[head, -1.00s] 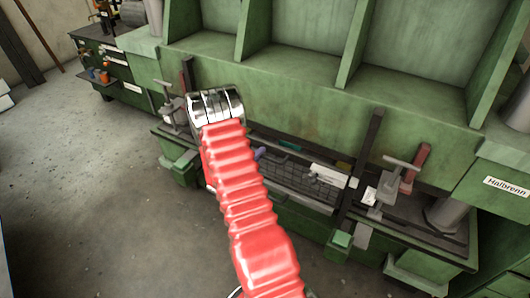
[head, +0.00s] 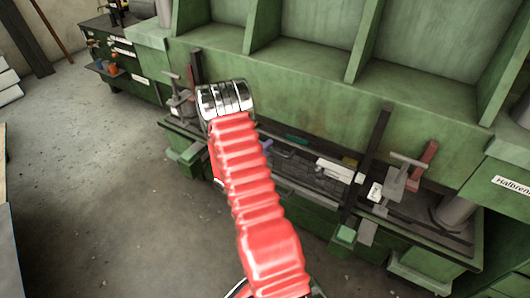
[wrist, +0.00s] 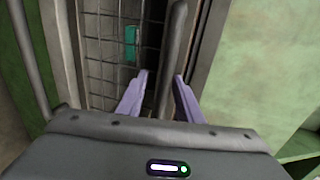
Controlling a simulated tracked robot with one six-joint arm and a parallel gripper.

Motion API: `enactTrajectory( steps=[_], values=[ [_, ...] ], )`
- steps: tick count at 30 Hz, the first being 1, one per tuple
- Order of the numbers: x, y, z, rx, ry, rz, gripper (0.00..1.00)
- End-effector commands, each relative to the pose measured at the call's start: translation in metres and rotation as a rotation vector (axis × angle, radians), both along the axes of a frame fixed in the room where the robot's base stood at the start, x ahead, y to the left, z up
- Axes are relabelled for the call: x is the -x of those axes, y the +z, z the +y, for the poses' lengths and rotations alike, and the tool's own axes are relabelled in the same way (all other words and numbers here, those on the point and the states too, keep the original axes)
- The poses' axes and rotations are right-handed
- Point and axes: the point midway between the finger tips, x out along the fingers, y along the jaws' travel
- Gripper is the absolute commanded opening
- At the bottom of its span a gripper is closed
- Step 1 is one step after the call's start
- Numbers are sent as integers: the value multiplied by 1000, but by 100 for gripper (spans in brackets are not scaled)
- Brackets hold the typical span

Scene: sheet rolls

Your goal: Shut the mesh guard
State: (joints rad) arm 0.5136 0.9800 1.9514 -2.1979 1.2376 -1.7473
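The mesh guard (head: 318,181) is a dark wire grid low along the front of the green machine in the head view. In the wrist view its grid (wrist: 100,60) fills the left of the opening. My gripper (wrist: 161,88) has two pale purple fingers that stand apart. A dark grey bar (wrist: 177,45) beside the mesh runs down between the fingertips; I cannot tell whether either finger touches it. In the head view my red arm hides most of the gripper, and only a bit of purple shows beside it.
A grey clamp (head: 398,180) with a red handle stands right of the guard, near a dark upright post (head: 371,150). A white box (head: 335,170) lies behind the mesh. A green bench (head: 120,62) stands at the back left. The concrete floor (head: 110,190) on the left is clear.

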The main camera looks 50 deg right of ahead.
Motion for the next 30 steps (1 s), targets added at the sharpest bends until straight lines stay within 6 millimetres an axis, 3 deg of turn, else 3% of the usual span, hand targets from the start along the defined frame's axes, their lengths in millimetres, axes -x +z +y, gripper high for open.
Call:
enactTrajectory(
  steps=[8, 24, 30],
  values=[
    [2, 5, 20, 0, 3, -1, 33],
    [17, 22, 109, -1, 4, 1, 33],
    [21, 26, 129, -1, 3, 1, 33]
  ],
)
